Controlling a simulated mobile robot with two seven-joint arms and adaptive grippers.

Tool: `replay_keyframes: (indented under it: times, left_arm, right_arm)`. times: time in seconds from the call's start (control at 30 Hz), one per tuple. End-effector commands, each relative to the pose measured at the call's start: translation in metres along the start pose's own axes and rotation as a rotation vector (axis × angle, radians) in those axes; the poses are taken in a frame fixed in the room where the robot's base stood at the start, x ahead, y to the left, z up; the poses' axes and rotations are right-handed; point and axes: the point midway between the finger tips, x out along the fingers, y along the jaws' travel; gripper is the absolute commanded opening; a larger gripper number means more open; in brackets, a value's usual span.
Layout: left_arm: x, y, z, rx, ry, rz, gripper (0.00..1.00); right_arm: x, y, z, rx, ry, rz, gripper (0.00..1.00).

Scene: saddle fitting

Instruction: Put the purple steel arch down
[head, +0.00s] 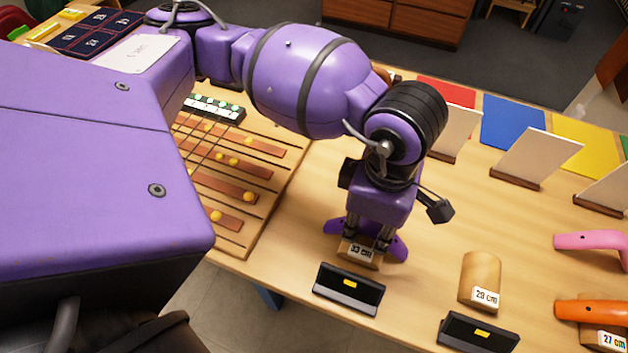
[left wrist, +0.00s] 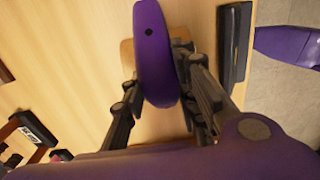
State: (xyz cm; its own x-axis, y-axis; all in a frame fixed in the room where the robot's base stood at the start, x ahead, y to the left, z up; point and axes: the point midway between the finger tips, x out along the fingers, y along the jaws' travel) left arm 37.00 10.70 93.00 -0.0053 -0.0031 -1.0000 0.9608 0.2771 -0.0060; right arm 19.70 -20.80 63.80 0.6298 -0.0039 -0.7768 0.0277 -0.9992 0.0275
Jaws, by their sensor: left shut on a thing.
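My left gripper (head: 368,243) is shut on the purple steel arch (head: 398,249), with its fingers pointing down. In the left wrist view the arch (left wrist: 153,45) lies between the two fingers. In the head view its ends stick out on both sides of a wooden block (head: 375,261) labelled 33 cm. The arch is over this block; I cannot tell whether it rests on it. The fingers hide the middle of the arch in the head view. My right gripper is not in view.
A black stand (head: 350,289) with a yellow mark lies in front of the block. To the right are a 29 cm wooden block (head: 480,275), an orange arch (head: 585,309) and a pink arch (head: 590,241). A bead board (head: 275,205) lies left.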

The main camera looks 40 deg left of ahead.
Motion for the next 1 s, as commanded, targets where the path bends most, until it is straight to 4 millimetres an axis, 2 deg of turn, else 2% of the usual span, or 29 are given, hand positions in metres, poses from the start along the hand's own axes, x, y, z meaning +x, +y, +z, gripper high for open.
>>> replay_keyframes:
  times: [0.27,0.3,0.4,0.77,0.87,1.0]
  left_arm:
    - [0.004,0.000,0.000,0.000,0.000,-0.001,0.00]
    - [0.003,0.000,0.000,0.000,0.001,0.000,0.32]
    - [0.002,0.000,0.000,0.000,0.000,0.001,0.45]
    - [-0.003,0.001,0.001,0.000,-0.001,0.005,0.46]
    - [-0.013,0.002,0.001,0.001,-0.002,0.008,0.46]
    - [-0.040,0.003,0.002,0.002,-0.004,0.011,0.46]
  right_arm:
    - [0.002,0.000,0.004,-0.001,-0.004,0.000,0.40]
    - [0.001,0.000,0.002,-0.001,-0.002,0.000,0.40]
    - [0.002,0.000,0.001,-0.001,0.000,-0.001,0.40]
    - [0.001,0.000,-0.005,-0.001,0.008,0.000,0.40]
    - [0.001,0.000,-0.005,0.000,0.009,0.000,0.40]
    - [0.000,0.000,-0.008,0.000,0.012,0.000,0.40]
